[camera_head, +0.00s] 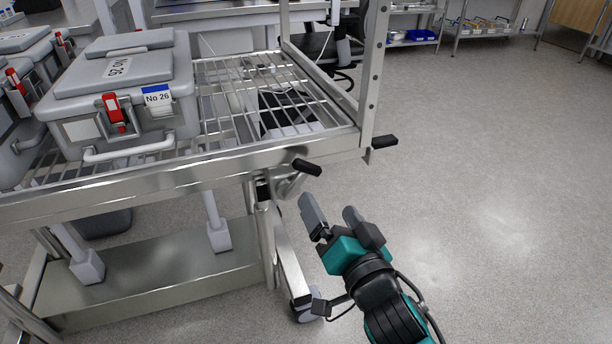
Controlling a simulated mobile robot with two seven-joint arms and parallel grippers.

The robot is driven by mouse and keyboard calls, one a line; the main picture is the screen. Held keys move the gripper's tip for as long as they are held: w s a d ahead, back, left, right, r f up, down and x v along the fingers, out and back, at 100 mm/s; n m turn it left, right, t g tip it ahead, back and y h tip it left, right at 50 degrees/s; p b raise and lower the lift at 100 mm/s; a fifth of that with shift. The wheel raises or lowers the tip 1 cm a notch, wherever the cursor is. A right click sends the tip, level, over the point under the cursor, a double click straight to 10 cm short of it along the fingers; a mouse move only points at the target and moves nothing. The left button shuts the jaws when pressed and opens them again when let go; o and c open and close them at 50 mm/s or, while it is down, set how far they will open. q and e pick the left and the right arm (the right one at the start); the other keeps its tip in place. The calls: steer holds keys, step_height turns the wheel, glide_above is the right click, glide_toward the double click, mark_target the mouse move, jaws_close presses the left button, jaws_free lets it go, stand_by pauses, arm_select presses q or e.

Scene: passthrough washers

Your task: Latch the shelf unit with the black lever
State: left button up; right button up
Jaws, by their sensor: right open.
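The metal shelf unit (160,187) fills the left half of the head view, with a wire rack as its top surface. A black lever (306,167) sits on a metal bracket under the front edge, near the front right corner. A second black handle (384,142) sticks out at the right corner post. My right gripper (329,219) is open and empty, just below and to the right of the front lever, apart from it. Its fingers point up and left toward the lever. My left gripper is not in view.
Grey boxes with red latches, one labelled No 26 (125,90), stand on the left of the rack. A caster wheel (306,311) stands below the lever. Shelves with blue bins (420,35) are far back. The floor (490,190) to the right is clear.

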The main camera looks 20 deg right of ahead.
mark_target(309, 172)
steer(key=w+b, duration=0.1)
steer(key=w, duration=1)
steer(key=shift+a, duration=0.15)
steer(key=shift+w, duration=0.8)
